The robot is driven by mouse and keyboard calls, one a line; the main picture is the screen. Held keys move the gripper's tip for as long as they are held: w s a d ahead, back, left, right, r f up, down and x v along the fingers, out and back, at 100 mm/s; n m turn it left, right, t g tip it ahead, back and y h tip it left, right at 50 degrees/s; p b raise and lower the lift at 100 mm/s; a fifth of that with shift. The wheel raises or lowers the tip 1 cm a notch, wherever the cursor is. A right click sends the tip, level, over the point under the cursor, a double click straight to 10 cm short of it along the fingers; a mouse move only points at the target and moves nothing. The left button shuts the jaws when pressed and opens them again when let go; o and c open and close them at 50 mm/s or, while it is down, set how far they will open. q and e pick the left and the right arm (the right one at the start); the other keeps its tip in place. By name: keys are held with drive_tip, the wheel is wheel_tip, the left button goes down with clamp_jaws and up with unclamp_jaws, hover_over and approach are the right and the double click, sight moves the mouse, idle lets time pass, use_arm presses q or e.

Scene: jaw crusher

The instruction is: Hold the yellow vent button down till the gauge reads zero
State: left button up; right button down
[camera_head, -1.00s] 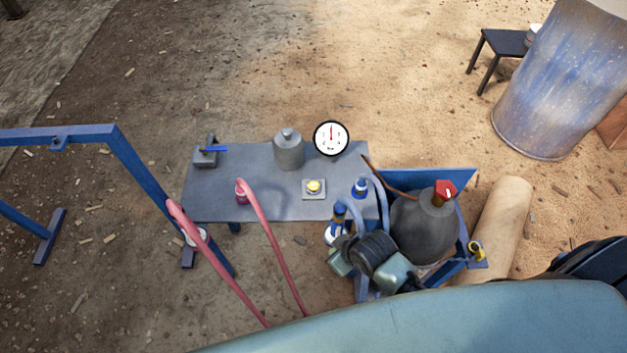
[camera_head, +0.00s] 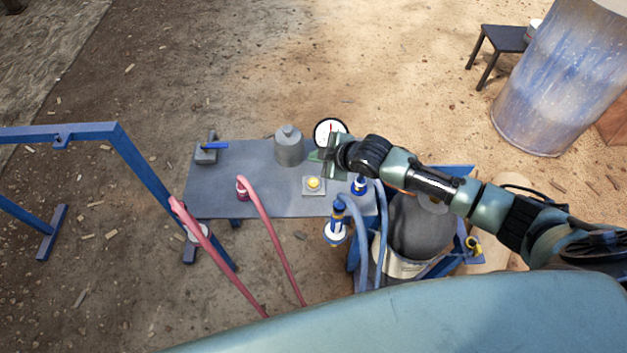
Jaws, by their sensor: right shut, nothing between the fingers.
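The yellow vent button (camera_head: 313,183) sits in a pale square base on the grey table, with nothing touching it. The round white gauge (camera_head: 327,129) stands at the table's back edge. Its red needle points about straight up, and my right gripper hides part of its lower right; the figures are too small to read. My right gripper (camera_head: 324,164) is shut and empty, above the table, in front of the gauge and a little behind and right of the button. My left gripper is out of view.
A grey bottle-shaped vessel (camera_head: 289,146) stands behind the button. A blue-handled valve (camera_head: 207,149) is at the table's left. Red hoses (camera_head: 262,222) and blue-grey hoses (camera_head: 362,237) run off the front. A dark tank (camera_head: 420,226) stands at the right, below my right arm.

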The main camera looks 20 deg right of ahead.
drive_tip(key=b, duration=0.7)
hover_over(316, 183)
wheel_tip(316, 183, down, 7)
drive_tip(key=shift+r, duration=0.1)
drive_tip(key=shift+f+b, duration=0.65)
drive_tip(key=shift+f, duration=0.35)
drive_tip(key=shift+f, duration=0.1)
idle(0.9)
drive_tip(key=shift+f, duration=0.3)
drive_tip(key=shift+f+b, duration=0.35)
drive_tip(key=shift+f, duration=0.3)
idle(2.0)
drive_tip(key=shift+r, duration=0.1)
idle(1.4)
drive_tip(key=shift+r+p, duration=0.95)
drive_tip(key=shift+p, duration=0.15)
